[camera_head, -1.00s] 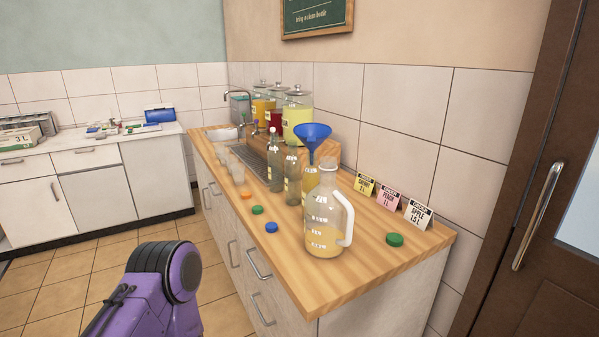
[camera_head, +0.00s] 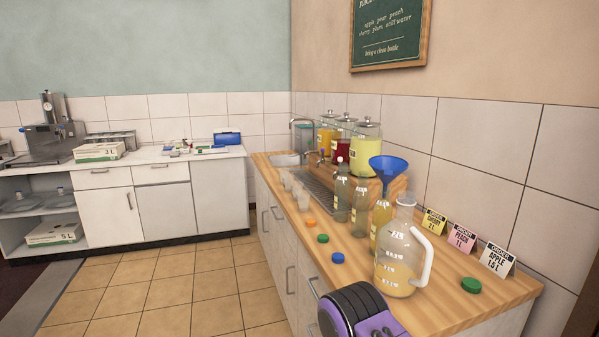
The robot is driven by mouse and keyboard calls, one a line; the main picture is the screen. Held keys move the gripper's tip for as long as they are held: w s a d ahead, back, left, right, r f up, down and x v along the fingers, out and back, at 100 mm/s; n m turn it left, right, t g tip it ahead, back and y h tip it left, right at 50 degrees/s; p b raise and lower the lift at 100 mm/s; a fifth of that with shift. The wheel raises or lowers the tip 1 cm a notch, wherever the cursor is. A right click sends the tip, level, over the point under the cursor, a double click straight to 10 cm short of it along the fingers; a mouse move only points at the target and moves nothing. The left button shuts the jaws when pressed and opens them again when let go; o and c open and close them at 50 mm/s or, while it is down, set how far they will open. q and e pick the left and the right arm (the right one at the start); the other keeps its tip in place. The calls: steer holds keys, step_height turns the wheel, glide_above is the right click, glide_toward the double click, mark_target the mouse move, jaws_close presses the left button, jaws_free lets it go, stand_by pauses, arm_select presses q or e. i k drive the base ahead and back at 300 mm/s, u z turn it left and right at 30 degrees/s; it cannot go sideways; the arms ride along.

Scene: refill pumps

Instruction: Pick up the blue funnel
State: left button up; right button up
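The blue funnel (camera_head: 388,166) sits upright, wide mouth up, in the neck of a bottle with yellow liquid (camera_head: 381,221) on the wooden counter. A clear jug (camera_head: 400,262) with a white handle stands in front of that bottle and hides part of it. A purple and black part of my arm shows at the bottom edge, in front of the counter. Neither gripper's fingers are in view.
Two more glass bottles (camera_head: 341,190) stand left of the funnel. Several cups (camera_head: 301,193), coloured caps (camera_head: 338,258) and a sink (camera_head: 285,160) lie along the wooden counter (camera_head: 450,299). Order cards (camera_head: 463,239) stand at the right by the wall. Drink dispensers (camera_head: 366,143) stand behind.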

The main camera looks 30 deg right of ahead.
mark_target(387, 167)
steer(key=u, duration=0.25)
steer(key=i, duration=3.9)
steer(key=z, duration=3.45)
